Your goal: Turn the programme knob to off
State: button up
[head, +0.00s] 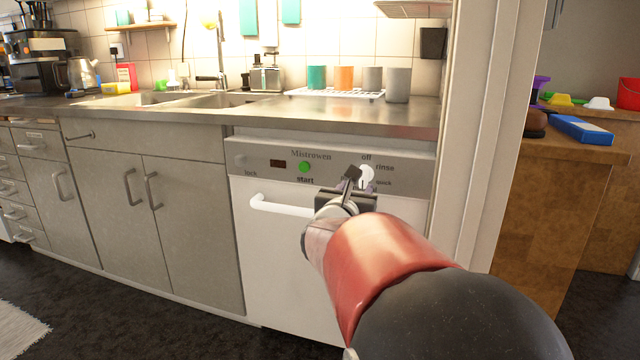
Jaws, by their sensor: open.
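The programme knob (367,174) is a white dial at the right of the dishwasher's grey control panel (262,163). The labels "off", "rinse" and "quick" stand around it, with "off" above. My gripper (356,177) is in front of the panel, with its dark fingers at the knob's left side in the picture. It is open. The fingers and my arm hide part of the knob, and I cannot tell which label it points to or whether a finger touches it.
The white dishwasher door (278,260) has a white bar handle (280,207) just below left of my gripper. A green start button (305,167) is on the panel. A pale post (480,150) stands close on the right. The counter (180,115) overhangs above.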

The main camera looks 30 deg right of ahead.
aim_at(363, 177)
jog(key=p+x, duration=0.1)
jog(key=x, duration=0.6)
jog(key=shift+w+d, duration=0.2)
grip_shut()
